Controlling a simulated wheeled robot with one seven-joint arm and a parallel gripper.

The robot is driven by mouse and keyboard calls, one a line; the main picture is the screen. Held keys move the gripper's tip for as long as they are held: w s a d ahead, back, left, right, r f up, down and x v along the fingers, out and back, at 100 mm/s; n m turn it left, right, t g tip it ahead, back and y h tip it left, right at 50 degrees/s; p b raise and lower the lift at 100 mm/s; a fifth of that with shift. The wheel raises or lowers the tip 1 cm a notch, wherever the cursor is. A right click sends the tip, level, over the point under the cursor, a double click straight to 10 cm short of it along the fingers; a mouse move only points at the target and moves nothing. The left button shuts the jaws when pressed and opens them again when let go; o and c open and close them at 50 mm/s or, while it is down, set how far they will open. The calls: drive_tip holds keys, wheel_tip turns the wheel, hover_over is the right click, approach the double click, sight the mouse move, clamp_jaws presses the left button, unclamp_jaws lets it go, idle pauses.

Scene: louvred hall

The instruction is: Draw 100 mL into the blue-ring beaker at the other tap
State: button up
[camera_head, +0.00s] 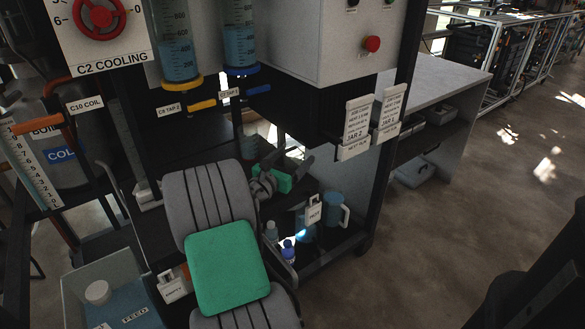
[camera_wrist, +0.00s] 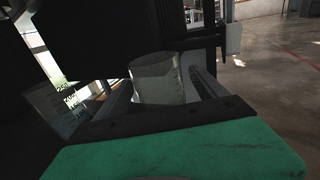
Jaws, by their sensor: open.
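My gripper (camera_head: 284,162) is open below the taps in the head view. In the wrist view a pale, clear-walled beaker (camera_wrist: 155,82) stands upright ahead of my gripper, roughly between the lines of its two fingers; I cannot tell whether they touch it. No ring colour shows clearly on it. Two graduated jars of blue liquid hang above: one with a yellow collar (camera_head: 181,82) and one with a blue collar (camera_head: 242,70). Below them are the yellow tap handle (camera_head: 201,105), by a TAP 2 label (camera_head: 168,109), and the blue tap handle (camera_head: 258,90), by a TAP 1 label (camera_head: 228,93).
Blue jugs (camera_head: 337,211) and a small blue bottle (camera_head: 288,251) stand on the lower shelf, with a HOT tag (camera_head: 314,213) beside them. A feed box (camera_head: 127,312) sits at lower left.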

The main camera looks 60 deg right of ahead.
drive_tip(key=shift+d, duration=0.4)
drive_tip(key=shift+r, duration=0.1)
drive_tip(key=c, duration=1.5)
